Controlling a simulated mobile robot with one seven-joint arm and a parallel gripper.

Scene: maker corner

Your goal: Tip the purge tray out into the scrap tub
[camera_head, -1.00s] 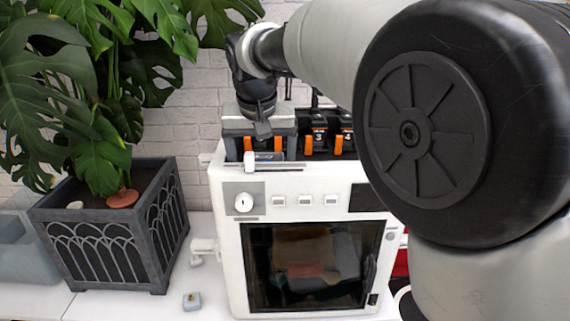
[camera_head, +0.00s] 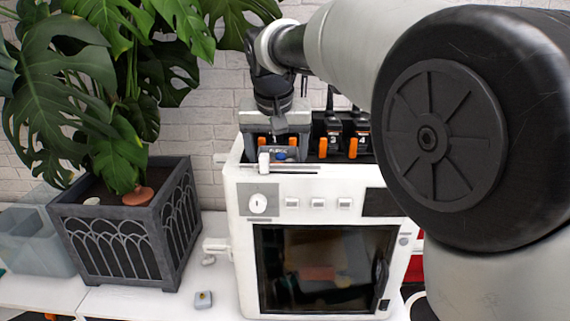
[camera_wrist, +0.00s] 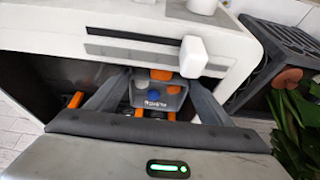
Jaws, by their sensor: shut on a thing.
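The purge tray (camera_wrist: 160,97) is a small grey, open box with a printed label, holding blue, orange and whitish bits. In the wrist view it sits between my gripper's two grey fingers (camera_wrist: 153,100), which are shut on it. In the head view my gripper (camera_head: 278,142) points down at the top left of the white printer (camera_head: 245,235); the fingers and tray are small and partly hidden there. A translucent grey tub (camera_head: 28,248) stands at the far left, cut off by the picture edge. I cannot read a label on it.
A dark planter (camera_head: 128,235) with a large leafy plant stands between the tub and the printer; its leaves (camera_head: 60,75) hang high above. A white lever (camera_head: 264,163) is close to the tray. A small grey block (camera_head: 203,300) lies on the white table (camera_head: 150,302).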

